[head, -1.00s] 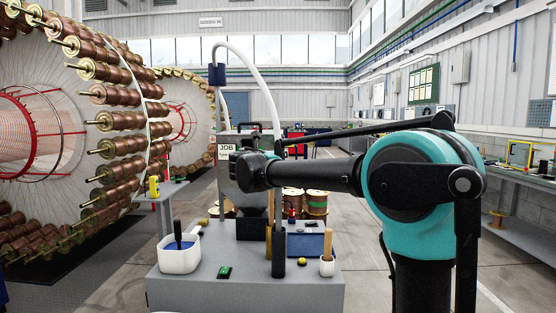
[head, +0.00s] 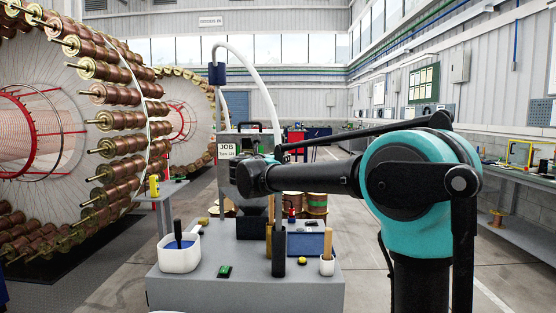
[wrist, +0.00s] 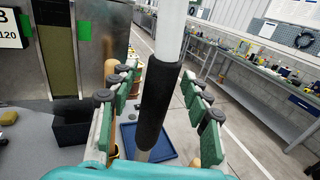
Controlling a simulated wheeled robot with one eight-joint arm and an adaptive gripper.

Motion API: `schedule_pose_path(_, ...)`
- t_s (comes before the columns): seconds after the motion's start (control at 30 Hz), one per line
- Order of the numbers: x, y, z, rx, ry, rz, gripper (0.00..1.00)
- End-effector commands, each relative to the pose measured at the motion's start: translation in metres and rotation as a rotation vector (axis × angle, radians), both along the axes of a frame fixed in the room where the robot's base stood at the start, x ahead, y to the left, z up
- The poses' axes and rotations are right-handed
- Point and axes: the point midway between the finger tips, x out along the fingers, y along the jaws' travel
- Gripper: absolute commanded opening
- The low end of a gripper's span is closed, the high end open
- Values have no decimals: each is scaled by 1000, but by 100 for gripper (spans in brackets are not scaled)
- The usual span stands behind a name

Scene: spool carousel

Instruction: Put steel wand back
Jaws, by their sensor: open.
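The wand stands upright in the wrist view, with a black grip sleeve (wrist: 157,105) below a pale hose or tube (wrist: 170,30) and a thinner steel-grey tube (wrist: 143,146) under it. My gripper (wrist: 158,88) is open, with its green-padded fingers on either side of the sleeve and visible gaps to both. In the head view the white hose (head: 262,82) arches from a blue bracket (head: 217,74) down behind my arm. A dark upright post (head: 279,240) shows below my arm; I cannot tell whether it is the wand.
A grey bench (head: 245,290) carries a white tub (head: 180,254) with a dark-handled tool, a blue tray (head: 312,243), a black box (head: 251,227) and a white cup (head: 327,266) with a wooden handle. A large spool carousel (head: 115,121) stands left.

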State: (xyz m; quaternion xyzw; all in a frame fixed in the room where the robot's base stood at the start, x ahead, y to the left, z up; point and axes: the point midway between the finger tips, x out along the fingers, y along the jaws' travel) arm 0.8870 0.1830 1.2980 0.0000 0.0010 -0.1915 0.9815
Motion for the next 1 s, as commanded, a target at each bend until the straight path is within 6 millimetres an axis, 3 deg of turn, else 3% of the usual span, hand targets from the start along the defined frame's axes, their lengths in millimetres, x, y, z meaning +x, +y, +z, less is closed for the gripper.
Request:
schedule_pose_path(0.17,-18,8,1,0,0,2,48)
schedule_pose_path(0.6,-95,39,1,0,0,3,48)
schedule_pose_path(0.8,-110,45,1,0,0,0,48)
schedule_pose_path(1.0,-112,45,1,0,0,-1,48)
